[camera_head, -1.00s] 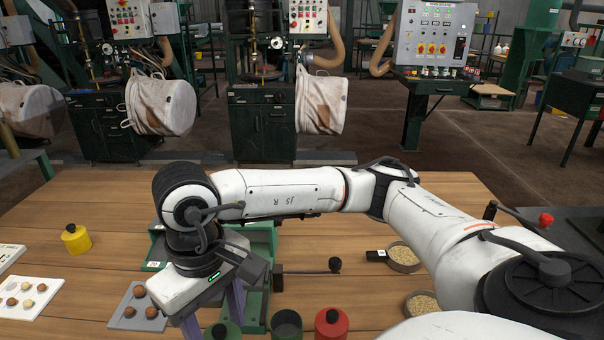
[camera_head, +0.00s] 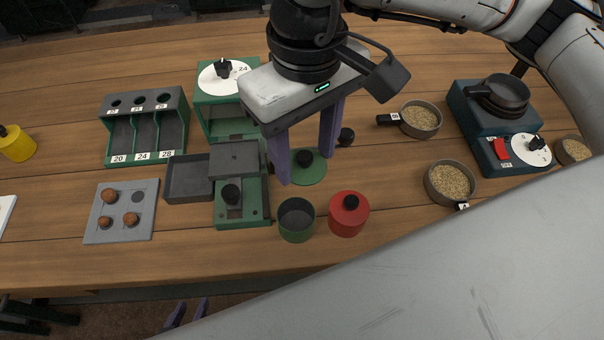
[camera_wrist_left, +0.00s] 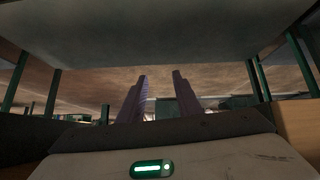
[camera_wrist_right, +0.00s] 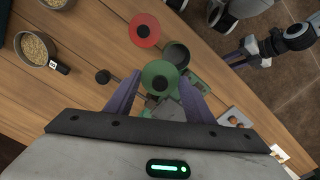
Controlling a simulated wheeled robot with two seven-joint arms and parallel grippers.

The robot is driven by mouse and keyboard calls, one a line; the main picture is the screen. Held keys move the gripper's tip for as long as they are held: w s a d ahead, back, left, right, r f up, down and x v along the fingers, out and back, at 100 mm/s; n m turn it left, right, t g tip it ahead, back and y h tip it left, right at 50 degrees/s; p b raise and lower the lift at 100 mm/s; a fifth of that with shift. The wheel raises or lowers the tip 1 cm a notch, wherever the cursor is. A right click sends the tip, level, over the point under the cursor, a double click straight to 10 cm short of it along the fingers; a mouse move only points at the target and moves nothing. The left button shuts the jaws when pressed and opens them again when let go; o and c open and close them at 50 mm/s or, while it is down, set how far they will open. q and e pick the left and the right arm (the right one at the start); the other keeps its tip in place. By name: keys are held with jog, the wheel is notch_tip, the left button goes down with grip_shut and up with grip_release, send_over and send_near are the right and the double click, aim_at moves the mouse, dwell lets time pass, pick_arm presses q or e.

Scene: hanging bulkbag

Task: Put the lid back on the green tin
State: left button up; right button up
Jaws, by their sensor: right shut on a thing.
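The green tin (camera_head: 296,221) stands open on the wooden table, dark inside; it also shows in the right wrist view (camera_wrist_right: 177,54). My right gripper (camera_head: 304,168) is shut on the green lid (camera_head: 313,171), a round disc with a black knob. One finger is at each side of its rim, which the right wrist view shows too (camera_wrist_right: 160,73). The lid appears level, behind the tin in the head view; its height over the table is hard to judge. My left gripper (camera_wrist_left: 159,76) is open and empty, low in front of the table edge.
A red lidded tin (camera_head: 348,215) stands close right of the green tin. A green box with a black knob (camera_head: 240,212) is close on its left. Pans of grain (camera_head: 450,183) stand to the right. The table in front of the tins is clear.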

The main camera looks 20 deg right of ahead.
jog(key=s+a, duration=0.1)
jog(key=s+a+n+b, duration=0.1)
jog(key=shift+s+a+f, duration=0.15)
jog(key=shift+s+a, duration=0.1)
jog(key=shift+s, duration=0.05)
jog(key=shift+n, duration=0.3)
jog(key=f+b, duration=0.1)
jog(key=f, duration=0.1)
jog(key=f+b, duration=0.2)
jog(key=f, duration=0.1)
jog(key=shift+s+a+f, duration=0.1)
jog(key=shift+s+f, duration=0.1)
pick_arm(q)
jog(key=f, duration=0.1)
jog(key=f+b, duration=0.1)
jog(key=w+d+f, duration=0.1)
jog(key=shift+f, duration=0.35)
pick_arm(e)
jog(key=shift+f, duration=0.4)
pick_arm(q)
jog(key=shift+s, duration=0.35)
jog(key=shift+f+b, duration=0.35)
jog(key=shift+b, duration=0.15)
jog(key=shift+w, duration=0.3)
jog(key=shift+f+b, duration=0.25)
jog(key=shift+b, duration=0.1)
